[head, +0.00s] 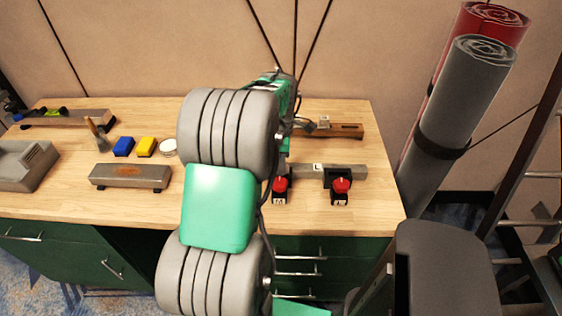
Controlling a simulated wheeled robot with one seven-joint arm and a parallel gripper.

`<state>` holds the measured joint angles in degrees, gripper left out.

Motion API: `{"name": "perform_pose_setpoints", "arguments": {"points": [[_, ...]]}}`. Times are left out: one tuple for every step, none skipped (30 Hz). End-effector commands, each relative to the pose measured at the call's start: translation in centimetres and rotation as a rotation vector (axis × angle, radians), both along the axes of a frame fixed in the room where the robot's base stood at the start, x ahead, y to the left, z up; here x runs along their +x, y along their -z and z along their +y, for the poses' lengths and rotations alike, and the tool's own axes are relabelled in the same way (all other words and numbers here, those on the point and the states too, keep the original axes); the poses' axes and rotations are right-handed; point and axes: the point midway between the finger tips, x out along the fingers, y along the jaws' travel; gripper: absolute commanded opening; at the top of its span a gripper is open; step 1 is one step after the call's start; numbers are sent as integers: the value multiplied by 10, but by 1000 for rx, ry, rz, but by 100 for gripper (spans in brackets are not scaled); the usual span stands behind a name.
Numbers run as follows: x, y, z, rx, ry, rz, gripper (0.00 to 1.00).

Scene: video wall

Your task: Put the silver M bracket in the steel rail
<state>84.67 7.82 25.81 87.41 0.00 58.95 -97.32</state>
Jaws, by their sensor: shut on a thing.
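The steel rail (352,171) is a grey bar lying on the right part of the workbench. A small tag reading L (318,167) is on it. My arm fills the middle of the view and hides the rail's left end. My gripper is not visible behind the arm's grey and green links, so I cannot see its jaws or what is in them. I cannot make out the silver M bracket.
Two red-knobbed black fixtures (341,187) stand at the rail's front. A wooden rail (346,131) with a small tagged piece (323,121) lies behind. Blue (123,147) and yellow (146,147) blocks and a grey bar (130,176) are at left. Rolled mats (455,120) lean at right.

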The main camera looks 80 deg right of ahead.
Motion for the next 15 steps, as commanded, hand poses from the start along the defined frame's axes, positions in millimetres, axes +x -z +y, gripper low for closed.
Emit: {"name": "perform_pose_setpoints", "arguments": {"points": [[0, 2, 0, -1, 0, 0, 0], [0, 3, 0, -1, 0, 0, 0], [0, 4, 0, -1, 0, 0, 0], [0, 5, 0, 0, 0, 0, 0], [0, 6, 0, 0, 0, 0, 0], [0, 7, 0, 0, 0, 0, 0], [0, 8, 0, 0, 0, 0, 0], [0, 8, 0, 0, 0, 0, 0], [0, 9, 0, 0, 0, 0, 0], [0, 9, 0, 0, 0, 0, 0], [0, 9, 0, 0, 0, 0, 0], [0, 9, 0, 0, 0, 0, 0], [0, 8, 0, -1, 0, 0, 0], [0, 8, 0, -1, 0, 0, 0], [0, 8, 0, -1, 0, 0, 0]]}}
